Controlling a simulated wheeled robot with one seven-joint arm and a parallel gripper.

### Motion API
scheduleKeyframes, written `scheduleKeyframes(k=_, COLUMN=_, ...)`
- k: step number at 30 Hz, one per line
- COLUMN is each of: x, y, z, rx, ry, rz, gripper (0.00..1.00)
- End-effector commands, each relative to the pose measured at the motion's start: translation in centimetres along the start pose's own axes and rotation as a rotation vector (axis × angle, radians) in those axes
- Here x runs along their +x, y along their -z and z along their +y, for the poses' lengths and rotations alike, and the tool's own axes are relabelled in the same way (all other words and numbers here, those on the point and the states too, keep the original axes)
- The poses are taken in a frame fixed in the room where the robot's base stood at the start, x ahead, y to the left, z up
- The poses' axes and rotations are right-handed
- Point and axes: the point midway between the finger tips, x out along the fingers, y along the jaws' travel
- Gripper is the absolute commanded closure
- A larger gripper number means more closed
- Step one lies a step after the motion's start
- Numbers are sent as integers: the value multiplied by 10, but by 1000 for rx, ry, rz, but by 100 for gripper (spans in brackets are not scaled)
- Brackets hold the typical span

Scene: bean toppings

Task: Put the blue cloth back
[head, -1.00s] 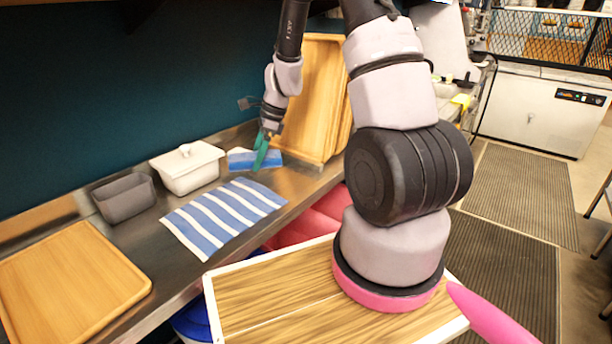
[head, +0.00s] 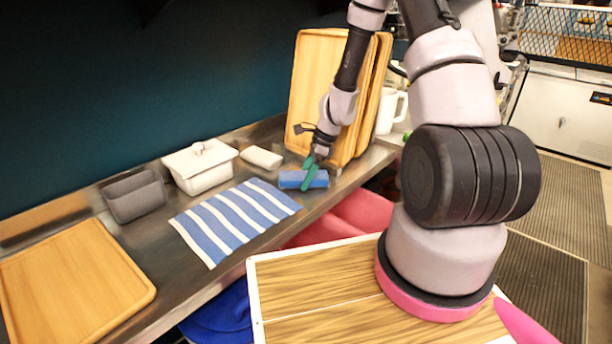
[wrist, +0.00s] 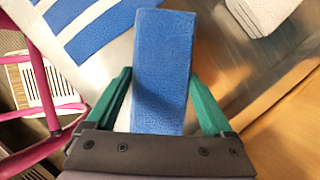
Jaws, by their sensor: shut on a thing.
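The blue cloth (head: 290,180) is a small, thick folded block. My gripper (head: 311,172) has its green fingers on both sides of it, shut on it, over the counter near the front edge. In the wrist view the blue cloth (wrist: 162,60) lies lengthwise between the two fingers of my gripper (wrist: 160,78). I cannot tell whether it touches the counter or hangs just above it. A similar white folded block (head: 262,158) lies behind and to the left, apart from the blue one; it also shows in the wrist view (wrist: 258,12).
A blue-and-white striped cloth (head: 235,217) lies flat to the left. Behind it stand a lidded white container (head: 200,168) and a grey bin (head: 134,196). A wooden tray (head: 70,280) lies at far left. Upright wooden trays (head: 318,85) stand close behind my gripper, with a white jug (head: 388,110) beyond.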

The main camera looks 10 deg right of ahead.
Motion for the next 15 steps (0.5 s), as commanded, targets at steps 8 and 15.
scheduleKeyframes(k=8, x=1, y=1, z=0, rx=0, ry=-1, rz=0, gripper=0)
scheduleKeyframes(k=15, x=-14, y=-1, z=-1, rx=-1, ry=3, rz=1, gripper=0)
